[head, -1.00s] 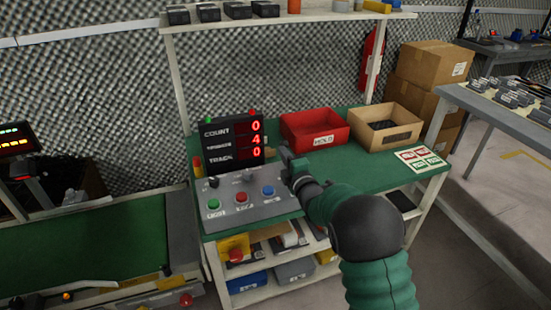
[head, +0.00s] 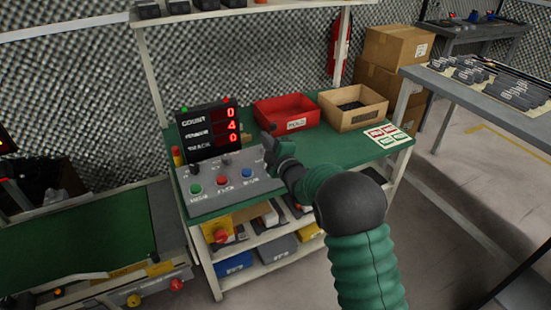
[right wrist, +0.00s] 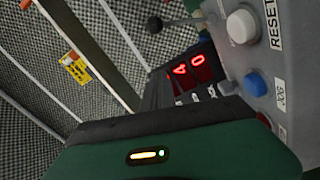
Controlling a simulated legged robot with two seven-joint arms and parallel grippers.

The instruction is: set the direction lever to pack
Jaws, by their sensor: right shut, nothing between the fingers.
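The grey control panel (head: 212,190) stands at the left end of the green bench. A small lever (head: 225,159) stands at its back; in the right wrist view a lever with a black ball end (right wrist: 154,24) sticks out from the panel. Its labels cannot be read. My right gripper (head: 268,138) is shut and empty, above the panel's right end, to the right of the lever and apart from it. In the right wrist view my gripper's dark and green body fills the bottom and hides part of the panel. My left gripper is out of view.
Green, red and blue buttons (head: 247,173) line the panel front; a white RESET button (right wrist: 240,25) shows in the wrist view. The count display (head: 208,131) stands behind. A red bin (head: 286,113) and a cardboard bin (head: 350,122) sit on the bench to the right.

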